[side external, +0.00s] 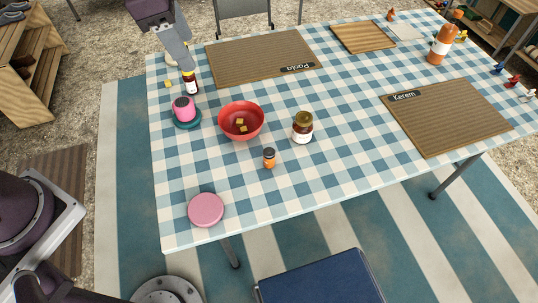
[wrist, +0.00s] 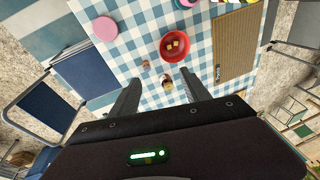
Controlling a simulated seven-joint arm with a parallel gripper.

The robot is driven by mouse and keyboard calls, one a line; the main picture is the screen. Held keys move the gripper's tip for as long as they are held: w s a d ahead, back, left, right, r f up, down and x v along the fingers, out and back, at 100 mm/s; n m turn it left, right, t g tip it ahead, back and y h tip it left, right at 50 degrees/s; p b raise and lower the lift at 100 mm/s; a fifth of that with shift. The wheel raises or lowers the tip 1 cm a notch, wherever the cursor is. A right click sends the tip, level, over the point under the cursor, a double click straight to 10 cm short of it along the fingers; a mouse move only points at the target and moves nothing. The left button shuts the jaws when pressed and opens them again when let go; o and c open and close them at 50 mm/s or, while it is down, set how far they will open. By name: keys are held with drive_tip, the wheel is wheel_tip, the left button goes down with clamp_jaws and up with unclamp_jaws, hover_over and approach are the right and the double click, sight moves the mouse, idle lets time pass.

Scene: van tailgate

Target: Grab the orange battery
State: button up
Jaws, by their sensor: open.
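The orange battery (side external: 269,158), a small upright orange cylinder with a dark top, stands on the checked tablecloth, in front of the red bowl and left of the brown jar. It also shows small in the wrist view (wrist: 146,65), just beyond the left finger. My gripper (side external: 186,62) is at the upper left of the side view, seen edge-on. In the wrist view my gripper (wrist: 160,80) has its fingers wide apart with nothing between them at finger height. It is well above the table, and the jar shows between the fingers far below.
The brown jar (side external: 302,128) stands close to the battery's right. The red bowl (side external: 228,128) holds yellow cubes. A pink disc (side external: 206,210) lies at front left. Cloth in front of the battery is clear.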

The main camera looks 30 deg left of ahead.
drive_tip(key=w+d+f+m+g, duration=0.1)
drive_tip(key=w+d+f+m, duration=0.25)
drive_tip(key=w+f, duration=0.2)
drive_tip(key=m+g, duration=0.1)
drive_tip(key=m, duration=0.3)
hover_over(269, 151)
drive_tip(key=a, duration=0.3)
wheel_tip(269, 151, down, 14)
drive_tip(key=d+f+m, duration=0.1)
drive_tip(key=f, duration=0.2)
drive_tip(key=d+f+m, duration=0.1)
drive_tip(key=f, duration=0.2)
drive_tip(key=d+f+m+g, duration=0.1)
drive_tip(key=f, duration=0.2)
drive_tip(key=shift+d+f, duration=0.2)
wheel_tip(269, 151, down, 7)
drive_tip(key=shift+a+f, duration=0.1)
drive_tip(key=shift+a, duration=0.05)
clamp_jaws()
